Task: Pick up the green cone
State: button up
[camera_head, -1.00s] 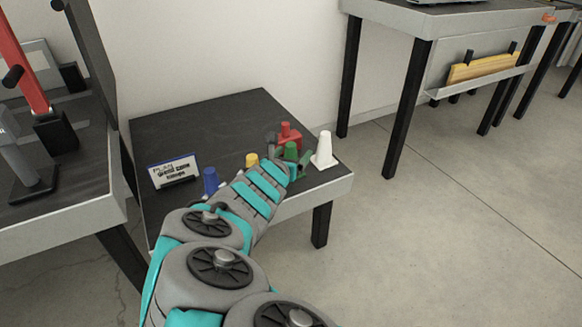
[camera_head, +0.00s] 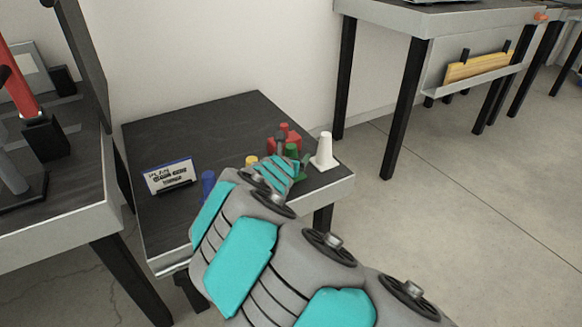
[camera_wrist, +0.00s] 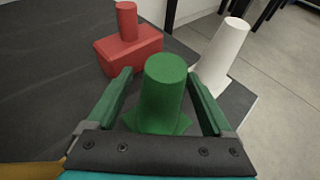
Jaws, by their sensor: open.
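The green cone (camera_wrist: 160,92) stands upright on the dark table, and in the wrist view it sits between the two fingers of my gripper (camera_wrist: 160,100). The fingers are open, one on each side, with a gap showing beside the cone. In the head view the green cone (camera_head: 291,151) is partly hidden behind my gripper (camera_head: 292,162) and arm. The lower front of its base is hidden by the gripper body in the wrist view.
A red block with a peg (camera_wrist: 130,45) stands behind left, and a white cone (camera_wrist: 222,52) stands close on the right near the table edge. A blue cone (camera_head: 208,183), yellow cone (camera_head: 251,161) and sign (camera_head: 169,176) are to the left. The table's (camera_head: 200,125) back left is clear.

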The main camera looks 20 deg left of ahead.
jog(key=shift+w+f, duration=0.2)
jog(key=shift+w, duration=0.15)
grip_shut()
dwell(0.5)
